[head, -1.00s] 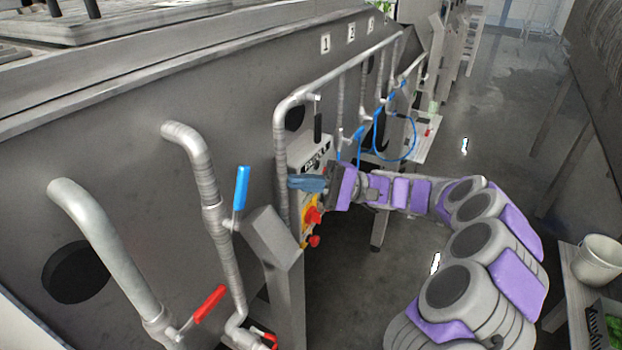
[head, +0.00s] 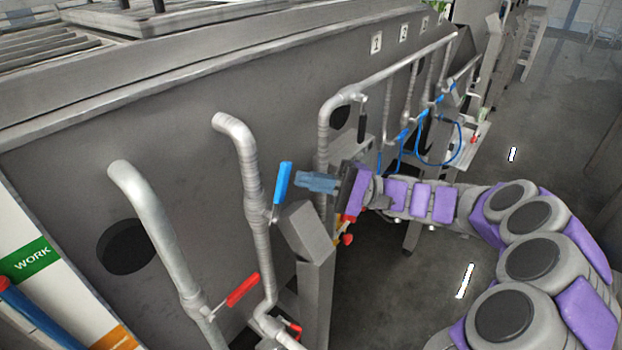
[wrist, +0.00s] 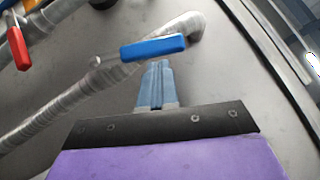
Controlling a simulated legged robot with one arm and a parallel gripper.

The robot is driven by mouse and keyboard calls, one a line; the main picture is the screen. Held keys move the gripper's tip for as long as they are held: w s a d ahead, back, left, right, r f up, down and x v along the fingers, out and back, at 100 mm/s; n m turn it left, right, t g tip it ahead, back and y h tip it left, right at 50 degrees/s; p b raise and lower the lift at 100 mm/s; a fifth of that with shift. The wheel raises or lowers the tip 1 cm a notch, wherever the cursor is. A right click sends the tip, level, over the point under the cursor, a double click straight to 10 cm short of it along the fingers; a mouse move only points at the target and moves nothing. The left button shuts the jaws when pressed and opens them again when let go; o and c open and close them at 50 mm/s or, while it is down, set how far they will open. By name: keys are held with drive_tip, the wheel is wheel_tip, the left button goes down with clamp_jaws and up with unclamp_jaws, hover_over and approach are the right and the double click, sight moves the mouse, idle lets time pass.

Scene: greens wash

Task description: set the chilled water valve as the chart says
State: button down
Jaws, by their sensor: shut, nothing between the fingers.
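The blue valve handle (head: 283,182) is on the middle grey pipe (head: 256,205), pointing up roughly along it. I take it for the chilled water valve. My gripper (head: 300,181) is shut and empty, its blue fingers pointing left just right of the handle. In the wrist view, the blue handle (wrist: 153,47) lies just beyond the fingertips (wrist: 158,66); I cannot tell if they touch. A white board (head: 32,255) with a green WORK label and an orange patch stands at the lower left; I cannot tell if it is the chart.
A red handle (head: 242,289) sits lower on the left pipe. A grey slanted post (head: 313,270) stands below my gripper. A control panel (head: 358,165) is partly hidden behind my arm. Blue hose (head: 460,143) hangs farther back. The floor at right is open.

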sight(285, 179)
drive_tip(key=shift+s+a+r+n+h+b, duration=0.65)
drive_tip(key=shift+n+h+b, duration=0.25)
drive_tip(key=shift+n+b, duration=0.1)
drive_tip(key=shift+s+a+r+n+h+b, duration=0.55)
drive_tip(key=shift+s+a+n+h+b, duration=0.1)
drive_tip(key=shift+n+h+b, duration=0.3)
drive_tip(key=shift+w+d, duration=0.1)
drive_tip(key=shift+w, duration=0.05)
